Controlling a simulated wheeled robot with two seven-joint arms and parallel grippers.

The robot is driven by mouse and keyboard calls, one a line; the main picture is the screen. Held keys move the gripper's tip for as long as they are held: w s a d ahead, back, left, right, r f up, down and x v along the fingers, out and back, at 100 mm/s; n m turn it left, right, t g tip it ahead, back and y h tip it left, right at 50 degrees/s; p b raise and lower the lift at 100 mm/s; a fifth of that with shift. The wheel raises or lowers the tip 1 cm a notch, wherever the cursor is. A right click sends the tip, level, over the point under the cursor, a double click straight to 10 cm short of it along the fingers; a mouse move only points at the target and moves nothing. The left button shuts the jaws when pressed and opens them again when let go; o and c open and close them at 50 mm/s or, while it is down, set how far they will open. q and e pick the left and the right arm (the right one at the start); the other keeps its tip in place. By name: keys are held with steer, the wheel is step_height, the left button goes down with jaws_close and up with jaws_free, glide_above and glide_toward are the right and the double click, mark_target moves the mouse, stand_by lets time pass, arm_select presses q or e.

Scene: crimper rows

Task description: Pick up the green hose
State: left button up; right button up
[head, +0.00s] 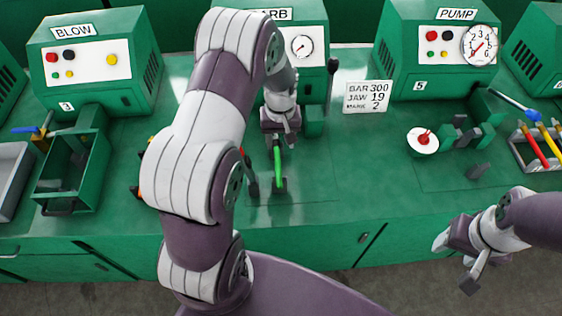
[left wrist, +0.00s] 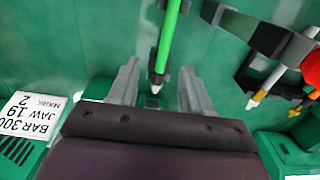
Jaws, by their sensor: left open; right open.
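The green hose (head: 278,167) shows in the head view as a short bright green length above the green bench top, just below my left gripper (head: 280,132). In the left wrist view the hose (left wrist: 169,35) runs down from the top edge to a black collar and a pale tip. That tip lies between the two spread fingers of my left gripper (left wrist: 157,88), with a gap on both sides. My left arm hides part of the bench around it. My right gripper (head: 468,262) is open and empty at the lower right, off the bench's front edge.
The BLOW machine (head: 95,97) and PUMP machine (head: 440,85) stand at the back. A green bin (head: 57,197) is at left.

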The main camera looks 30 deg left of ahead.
mark_target(277, 160)
arm_select(q)
steer(key=f, duration=0.2)
steer(key=f+p, duration=0.1)
steer(key=f, duration=0.2)
steer(key=f+p, duration=0.1)
steer(key=f, duration=0.2)
steer(key=shift+s+a, duration=0.25)
steer(key=shift+a, duration=0.1)
steer(key=shift+f, duration=0.2)
jaws_close()
